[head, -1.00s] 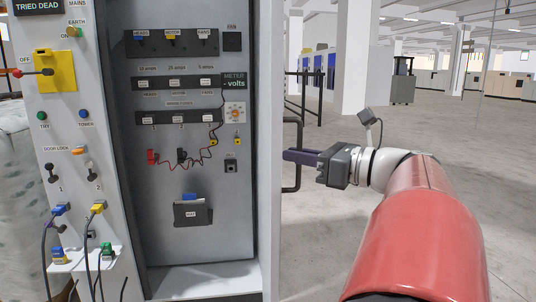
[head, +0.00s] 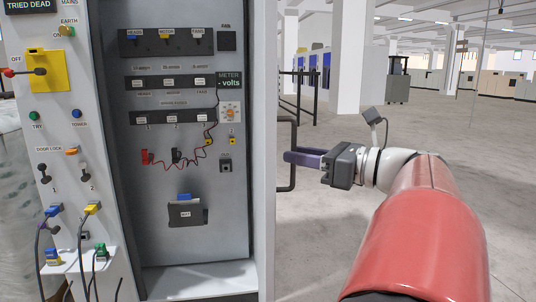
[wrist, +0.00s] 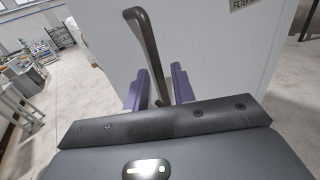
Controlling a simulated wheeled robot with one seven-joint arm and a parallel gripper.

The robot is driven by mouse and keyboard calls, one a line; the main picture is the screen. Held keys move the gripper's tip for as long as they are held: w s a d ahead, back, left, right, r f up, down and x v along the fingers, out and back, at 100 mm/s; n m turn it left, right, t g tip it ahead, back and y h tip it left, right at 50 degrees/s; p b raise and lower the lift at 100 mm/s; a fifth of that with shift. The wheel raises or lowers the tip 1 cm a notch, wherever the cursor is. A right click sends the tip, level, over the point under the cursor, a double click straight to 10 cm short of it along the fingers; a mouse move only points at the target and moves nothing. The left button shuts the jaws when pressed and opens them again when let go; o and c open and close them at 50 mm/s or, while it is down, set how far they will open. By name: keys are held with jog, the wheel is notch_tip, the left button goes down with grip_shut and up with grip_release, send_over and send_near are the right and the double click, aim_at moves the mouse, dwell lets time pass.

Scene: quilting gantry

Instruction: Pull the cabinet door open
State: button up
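The cabinet (head: 165,248) stands open at left in the head view, its inside panel exposed. Its pale door (head: 264,120) is swung out towards me and shows nearly edge-on; the wrist view shows its broad white face (wrist: 215,50). A dark bar handle (head: 293,170) stands out from that face, and it crosses the wrist view (wrist: 142,35). My gripper (wrist: 158,82) has its purple fingers on either side of the lower handle bar, with narrow gaps showing, so it looks open around the bar. Contact at the hidden fingertips is not clear.
A control panel (head: 55,130) with switches and plugged cables is left of the cabinet opening. Black railings (head: 304,95) and a white pillar (head: 350,60) stand behind the door. Open concrete floor (head: 460,140) lies to the right.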

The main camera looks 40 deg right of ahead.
jog(key=v, duration=0.6)
dwell(0.5)
